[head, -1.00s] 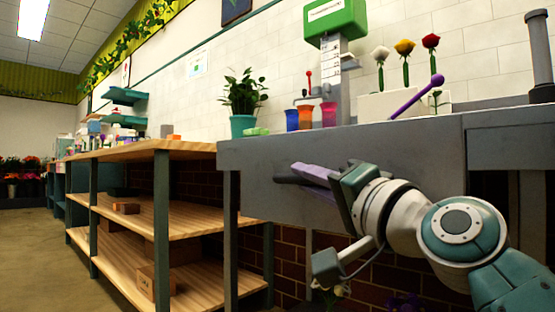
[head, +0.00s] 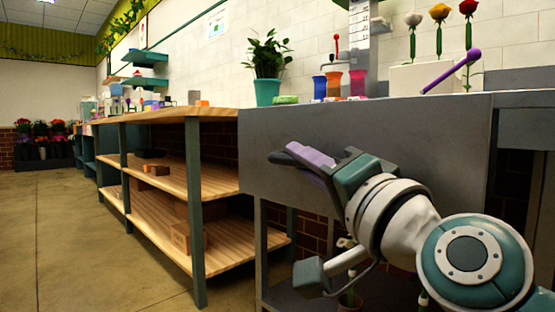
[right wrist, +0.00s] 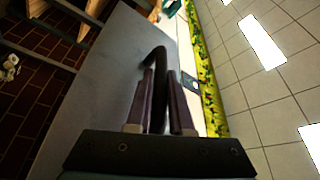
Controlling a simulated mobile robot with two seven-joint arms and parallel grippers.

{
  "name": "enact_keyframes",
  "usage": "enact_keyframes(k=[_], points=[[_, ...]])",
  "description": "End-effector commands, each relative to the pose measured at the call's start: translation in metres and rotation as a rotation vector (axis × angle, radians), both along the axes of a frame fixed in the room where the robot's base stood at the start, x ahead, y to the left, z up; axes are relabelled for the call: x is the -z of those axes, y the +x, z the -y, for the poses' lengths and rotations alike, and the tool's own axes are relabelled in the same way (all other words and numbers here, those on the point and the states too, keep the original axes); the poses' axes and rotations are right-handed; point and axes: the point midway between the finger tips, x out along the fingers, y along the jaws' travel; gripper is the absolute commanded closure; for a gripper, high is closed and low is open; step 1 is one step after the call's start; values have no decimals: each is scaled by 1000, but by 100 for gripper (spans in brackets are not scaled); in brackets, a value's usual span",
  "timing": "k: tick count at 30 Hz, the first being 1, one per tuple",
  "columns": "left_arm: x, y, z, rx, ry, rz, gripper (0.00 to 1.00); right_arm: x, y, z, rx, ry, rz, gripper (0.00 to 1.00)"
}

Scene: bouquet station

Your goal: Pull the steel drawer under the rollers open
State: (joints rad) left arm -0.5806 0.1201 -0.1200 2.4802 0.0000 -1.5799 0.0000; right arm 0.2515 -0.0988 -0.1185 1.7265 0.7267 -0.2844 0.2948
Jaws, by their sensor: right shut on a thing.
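The steel drawer shows as a wide grey front (head: 400,135) below the worktop in the head view. Its dark bar handle (head: 279,158) sticks out at the left part of the front. My right gripper (head: 308,157), with purple finger pads, is shut on this handle. In the right wrist view the curved black handle (right wrist: 157,60) runs between the two fingers (right wrist: 161,100), beside the grey front (right wrist: 115,75). I see no clear gap between the front and the worktop. The drawer's inside is hidden. My left gripper is not in view.
Cups (head: 334,83), a potted plant (head: 268,91) and single flowers (head: 440,45) stand on the worktop above. A wooden shelf bench (head: 150,118) stands to the left. Open floor (head: 60,235) lies at the far left. A low shelf is under the worktop.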

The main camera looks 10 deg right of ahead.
Motion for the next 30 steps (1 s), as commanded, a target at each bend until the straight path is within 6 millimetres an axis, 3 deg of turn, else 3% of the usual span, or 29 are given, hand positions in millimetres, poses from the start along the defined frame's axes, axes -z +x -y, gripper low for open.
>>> enact_keyframes(k=[2,3,11,20,30], points=[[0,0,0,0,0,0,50,1,0,0,0,-1,-1,100],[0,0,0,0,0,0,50,1,0,0,0,-1,-1,78],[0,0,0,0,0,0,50,0,0,0,0,0,-1,50],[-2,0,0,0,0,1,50,1,-3,2,1,-1,-1,50],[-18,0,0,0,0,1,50,12,-55,19,1,-5,-5,50]])
